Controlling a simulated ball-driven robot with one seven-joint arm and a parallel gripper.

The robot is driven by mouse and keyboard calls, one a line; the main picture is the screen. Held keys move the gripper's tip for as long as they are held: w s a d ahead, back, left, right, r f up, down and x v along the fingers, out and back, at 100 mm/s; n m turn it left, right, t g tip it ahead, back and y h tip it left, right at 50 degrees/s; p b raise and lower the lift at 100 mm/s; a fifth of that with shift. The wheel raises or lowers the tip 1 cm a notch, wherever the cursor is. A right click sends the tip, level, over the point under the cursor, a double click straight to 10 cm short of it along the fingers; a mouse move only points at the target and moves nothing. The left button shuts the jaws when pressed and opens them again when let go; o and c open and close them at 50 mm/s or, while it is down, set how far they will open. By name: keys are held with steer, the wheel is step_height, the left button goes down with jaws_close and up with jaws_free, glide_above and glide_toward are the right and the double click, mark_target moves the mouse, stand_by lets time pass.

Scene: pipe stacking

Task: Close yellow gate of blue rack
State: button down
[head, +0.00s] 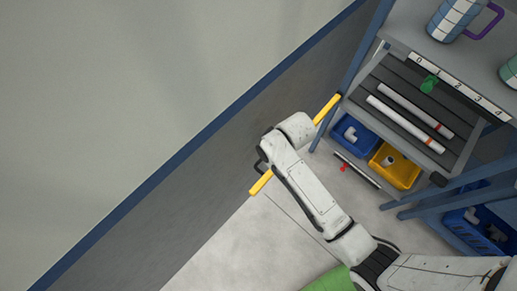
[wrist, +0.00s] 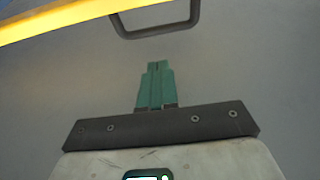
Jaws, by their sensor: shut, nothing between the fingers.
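The yellow gate (head: 327,109) is a bar that sticks out from the blue rack (head: 357,45) toward the lower left, so it stands open. My arm crosses over its middle, and its outer end (head: 261,182) shows past the arm. In the wrist view the yellow bar (wrist: 60,20) runs across the top left, with a dark loop handle (wrist: 155,31) below it. My gripper (wrist: 157,64) has teal fingers pressed together, empty, pointing at the handle with a small gap in the picture. The fingers are hidden in the head view.
The rack holds a dark shelf with two white pipes (head: 405,118) and a green clip (head: 429,83). Below are a blue bin (head: 353,137) and a yellow bin (head: 393,166). A mug (head: 456,17) stands on top. A wall (head: 130,90) is at left; pale floor (head: 215,245) is clear.

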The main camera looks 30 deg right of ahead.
steer(key=d+x, duration=0.1)
steer(key=x, duration=0.7)
steer(key=shift+a+b, duration=0.35)
steer(key=shift+s+f, duration=0.1)
